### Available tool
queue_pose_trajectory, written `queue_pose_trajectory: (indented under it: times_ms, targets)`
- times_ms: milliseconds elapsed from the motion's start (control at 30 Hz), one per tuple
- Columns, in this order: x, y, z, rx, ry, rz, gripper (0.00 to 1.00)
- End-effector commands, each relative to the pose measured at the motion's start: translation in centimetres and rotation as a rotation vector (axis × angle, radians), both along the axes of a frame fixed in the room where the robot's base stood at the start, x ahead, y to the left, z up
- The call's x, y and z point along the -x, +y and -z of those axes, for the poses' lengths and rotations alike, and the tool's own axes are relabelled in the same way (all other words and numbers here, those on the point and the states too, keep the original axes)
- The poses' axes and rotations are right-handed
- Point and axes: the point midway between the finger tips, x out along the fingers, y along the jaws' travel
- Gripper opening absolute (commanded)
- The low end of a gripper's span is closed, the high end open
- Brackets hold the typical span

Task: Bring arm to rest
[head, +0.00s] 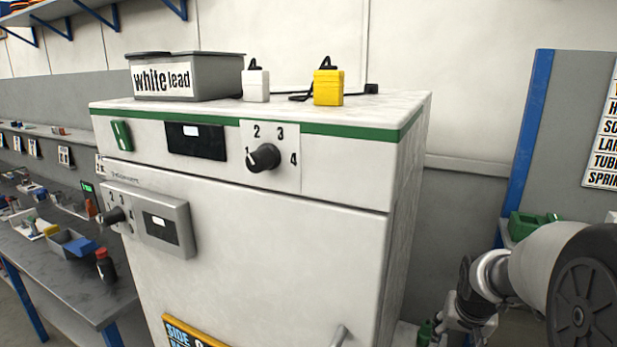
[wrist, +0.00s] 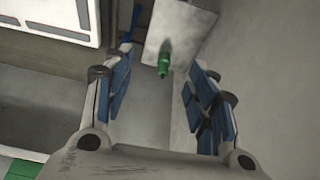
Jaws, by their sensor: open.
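My arm shows at the lower right of the head view, folded beside the white cabinet (head: 290,270). My gripper (head: 462,312) is low there, apart from the cabinet's right side and partly cut off by the lower edge. In the wrist view my gripper (wrist: 163,60) has its two blue-padded fingers spread wide, with nothing between the pads. A small green object (wrist: 164,66) shows beyond the fingertips against a pale flat surface.
On the cabinet top stand a grey box labelled "white lead" (head: 205,77), a white block (head: 256,86) and a yellow block (head: 328,88). A dial (head: 264,158) sticks out from its front. A cluttered workbench (head: 75,275) stands left. A blue post (head: 527,140) rises behind my arm.

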Motion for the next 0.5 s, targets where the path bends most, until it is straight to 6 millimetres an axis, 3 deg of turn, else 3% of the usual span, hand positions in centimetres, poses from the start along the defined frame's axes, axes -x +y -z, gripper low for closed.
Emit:
queue_pose_trajectory:
  times_ms: [33,200,333,500]
  targets:
    - [1.0,1.5,-1.8,0.003,-0.008,-0.025,0.52]
    - [6.5,7.0,-6.9,0.006,-0.011,-0.119,0.52]
    - [11.9,10.8,-9.4,0.005,-0.012,-0.197,0.52]
    - [19.0,14.6,-10.7,0.002,-0.015,-0.297,0.52]
